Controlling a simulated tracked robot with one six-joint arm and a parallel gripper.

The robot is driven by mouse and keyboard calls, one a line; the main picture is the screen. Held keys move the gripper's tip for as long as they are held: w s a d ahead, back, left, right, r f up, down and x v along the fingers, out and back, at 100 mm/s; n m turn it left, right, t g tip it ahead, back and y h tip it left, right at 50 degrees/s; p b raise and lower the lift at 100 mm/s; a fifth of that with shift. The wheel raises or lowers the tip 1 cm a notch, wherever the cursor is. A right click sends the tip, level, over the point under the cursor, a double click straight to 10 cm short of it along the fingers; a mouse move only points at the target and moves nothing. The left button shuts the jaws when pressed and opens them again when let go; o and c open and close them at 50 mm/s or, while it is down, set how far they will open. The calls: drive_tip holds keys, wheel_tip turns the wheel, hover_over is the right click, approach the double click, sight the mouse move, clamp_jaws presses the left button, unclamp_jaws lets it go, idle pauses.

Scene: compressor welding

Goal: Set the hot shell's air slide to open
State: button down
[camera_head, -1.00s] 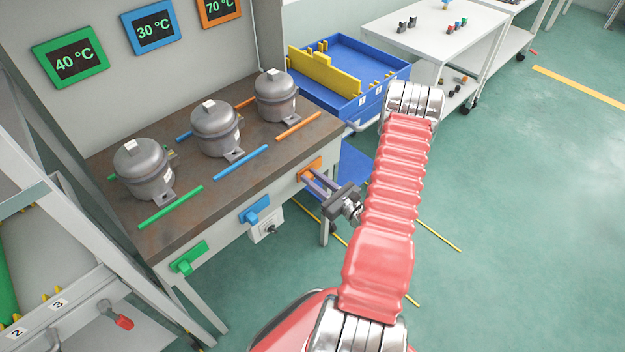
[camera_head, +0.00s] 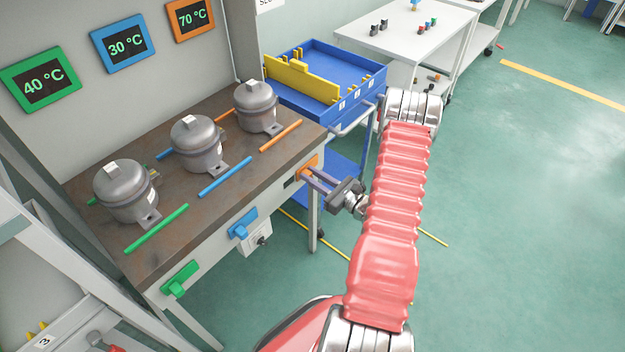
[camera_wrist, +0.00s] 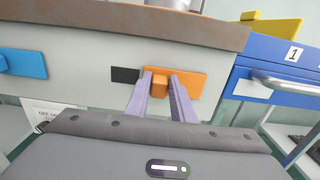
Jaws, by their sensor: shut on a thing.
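The orange display (camera_head: 190,19) reads 70 °C, the highest of the three. The grey shell (camera_head: 256,108) stands at the right end of the bench between orange strips. The orange air slide (camera_head: 307,169) is on the bench front below it and also shows in the wrist view (camera_wrist: 190,83). A dark opening (camera_wrist: 125,75) is uncovered just left of the slide's plate. My gripper (camera_head: 312,178) is shut on the slide's orange knob (camera_wrist: 160,83), with one finger on each side in the wrist view (camera_wrist: 161,92).
The blue slide (camera_head: 242,224) and green slide (camera_head: 180,279) are farther left on the bench front. Two more shells stand on the bench (camera_head: 225,205). A blue tray cart (camera_head: 362,84) is close beyond the bench's right end. Open green floor (camera_head: 520,200) lies to the right.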

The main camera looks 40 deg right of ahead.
drive_tip(key=c, duration=1.5)
unclamp_jaws()
drive_tip(key=shift+s, duration=0.1)
drive_tip(key=s, duration=0.4)
drive_tip(key=s+d, duration=0.1)
drive_tip(key=s, duration=0.4)
drive_tip(key=s+d, duration=0.1)
drive_tip(key=s, duration=0.3)
drive_tip(key=shift+s+d, duration=0.25)
drive_tip(key=shift+f, duration=0.15)
